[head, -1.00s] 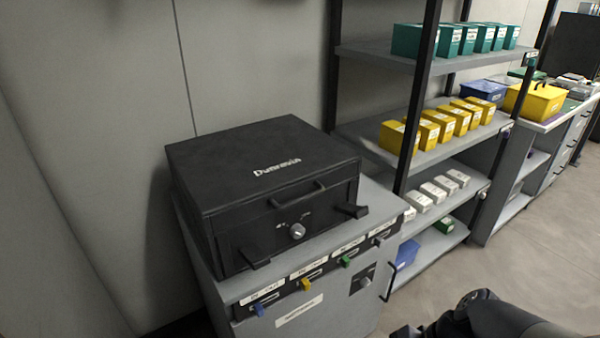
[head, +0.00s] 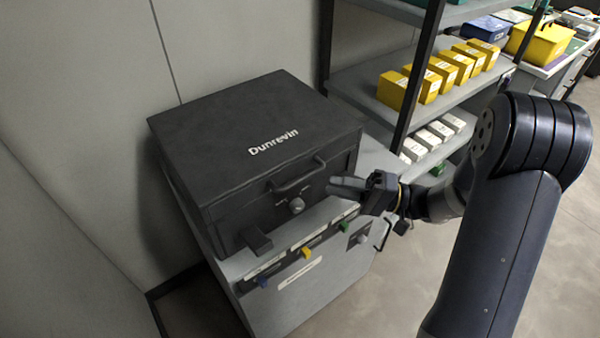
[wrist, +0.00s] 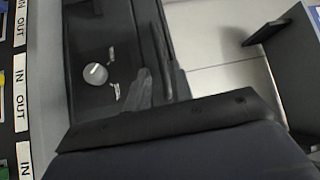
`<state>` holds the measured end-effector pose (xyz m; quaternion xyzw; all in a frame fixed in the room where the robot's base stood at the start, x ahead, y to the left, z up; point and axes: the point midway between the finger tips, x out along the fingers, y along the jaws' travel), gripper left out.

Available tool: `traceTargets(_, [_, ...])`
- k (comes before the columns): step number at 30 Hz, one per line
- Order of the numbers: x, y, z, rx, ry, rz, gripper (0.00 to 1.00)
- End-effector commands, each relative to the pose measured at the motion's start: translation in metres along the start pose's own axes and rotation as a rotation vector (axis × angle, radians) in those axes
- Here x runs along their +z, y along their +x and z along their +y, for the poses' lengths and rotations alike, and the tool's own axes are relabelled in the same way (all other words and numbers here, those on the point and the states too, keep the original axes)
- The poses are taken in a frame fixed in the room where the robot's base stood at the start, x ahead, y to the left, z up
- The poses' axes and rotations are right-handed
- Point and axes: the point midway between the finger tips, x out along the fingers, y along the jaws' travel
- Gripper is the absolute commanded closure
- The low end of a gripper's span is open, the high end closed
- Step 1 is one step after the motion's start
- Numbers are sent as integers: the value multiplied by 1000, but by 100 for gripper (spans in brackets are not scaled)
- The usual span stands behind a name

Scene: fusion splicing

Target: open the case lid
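The black case (head: 255,150) sits on a grey cabinet with its lid (head: 235,115) down. A bar handle (head: 298,178), a round knob (head: 297,206) and a left latch (head: 257,240) show on its front. The right latch is hidden behind my gripper. My gripper (head: 335,186) is at the right end of the case's front, pointing left, close to the handle's right end. In the wrist view the knob (wrist: 95,74) and handle (wrist: 172,60) show beyond the fingertips (wrist: 147,82). The fingers look close together; I cannot tell a gap or contact.
The grey cabinet (head: 300,290) below has coloured tabs and labels along its front. Shelves with yellow boxes (head: 440,75) and white boxes (head: 432,137) stand right of the case. A wall is behind and to the left. Open floor lies at the front right.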

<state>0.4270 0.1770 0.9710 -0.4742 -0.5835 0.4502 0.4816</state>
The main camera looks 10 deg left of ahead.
Motion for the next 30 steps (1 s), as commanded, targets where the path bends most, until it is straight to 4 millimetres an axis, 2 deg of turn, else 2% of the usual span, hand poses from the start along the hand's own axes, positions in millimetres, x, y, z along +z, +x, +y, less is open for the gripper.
traceTargets(1, [1,11,-2,0,2,-5,78])
traceTargets(6, [1,43,-2,1,3,-5,78])
traceTargets(12, [1,71,-1,2,2,-4,78])
traceTargets(18, [1,83,0,3,2,-1,78])
traceTargets(26, [1,84,0,3,2,-1,78])
traceTargets(30, [1,84,0,3,2,-1,88])
